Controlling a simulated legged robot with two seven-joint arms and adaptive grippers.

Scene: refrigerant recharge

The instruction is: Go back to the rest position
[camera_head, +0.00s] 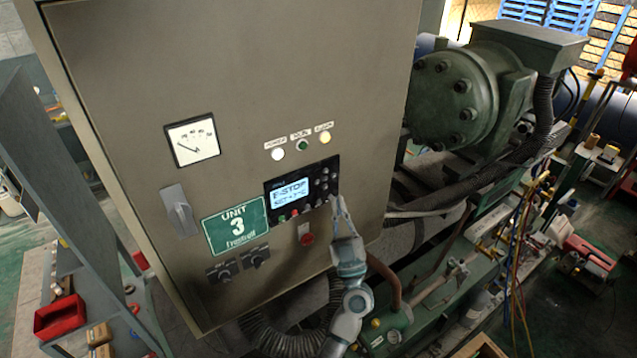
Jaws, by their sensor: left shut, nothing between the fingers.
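My left gripper (340,207) is in front of the grey control cabinet (110,70), close to the lower right corner of the control panel (302,190). It is shut and empty, with its fingertips pointing up. Whether the fingertips touch the panel I cannot tell. My left arm reaches up from the bottom edge of the view. The panel's lit screen reads "E-STOP" with a second line too blurred to read. A red button (306,239) is just left of the gripper. My right gripper is not in view.
A green compressor (465,90) with hoses and pipes stands right of the cabinet. A grey shelf unit (60,170) with a red bin (60,316) is at left. A red tool (588,254) and coloured hoses are at right. Dark floor shows at lower right.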

